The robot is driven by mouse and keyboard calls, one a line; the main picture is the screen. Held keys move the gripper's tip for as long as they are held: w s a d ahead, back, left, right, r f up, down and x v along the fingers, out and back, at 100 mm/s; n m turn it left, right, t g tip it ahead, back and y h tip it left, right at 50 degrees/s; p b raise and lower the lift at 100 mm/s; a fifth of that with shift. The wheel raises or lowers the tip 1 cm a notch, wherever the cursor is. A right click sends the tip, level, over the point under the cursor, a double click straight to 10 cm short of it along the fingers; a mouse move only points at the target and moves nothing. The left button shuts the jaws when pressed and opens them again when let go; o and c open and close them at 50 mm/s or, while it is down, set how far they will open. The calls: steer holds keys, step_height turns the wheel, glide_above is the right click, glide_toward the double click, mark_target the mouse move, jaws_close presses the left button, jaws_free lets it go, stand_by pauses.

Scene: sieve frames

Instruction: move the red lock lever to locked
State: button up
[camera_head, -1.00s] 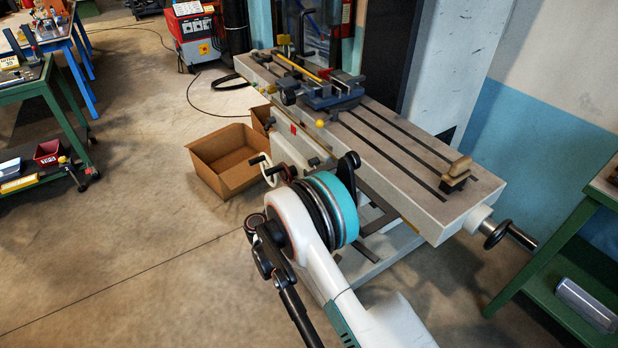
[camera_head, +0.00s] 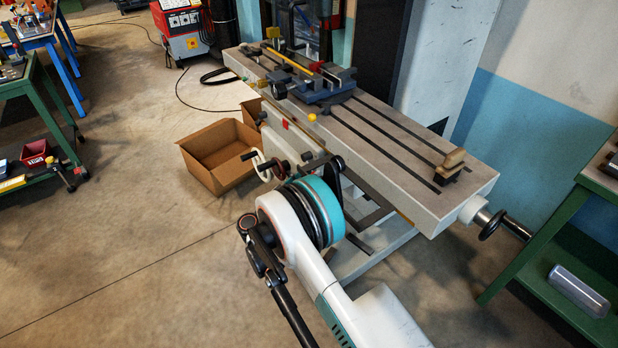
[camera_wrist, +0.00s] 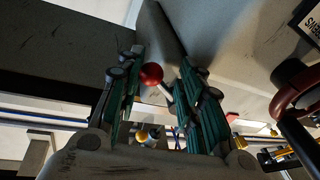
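The red lock lever shows in the wrist view as a red ball knob (camera_wrist: 151,74) on a pale rod (camera_wrist: 166,93), beside a large grey machine wall. My gripper (camera_wrist: 158,70) is open, with its two green-and-grey fingers on either side of the knob and rod. I see gaps between the knob and the fingers; contact with the rod is unclear. The rod's lower end is hidden by the right finger. In the head view my arm covers the gripper, and I cannot make out the lever.
The long machine table (camera_head: 400,170) carries a blue vise (camera_head: 322,88) and a wooden-handled tool (camera_head: 452,164). A handwheel (camera_wrist: 297,88) stands right of my gripper in the wrist view.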

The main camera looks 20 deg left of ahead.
steer(key=o, duration=0.5)
steer(key=shift+a+r, duration=0.15)
steer(key=shift+r, duration=0.2)
steer(key=shift+c, duration=0.2)
steer(key=shift+o, duration=0.2)
steer(key=shift+f, duration=0.1)
steer(key=v, duration=0.8)
steer(key=shift+c, duration=0.6)
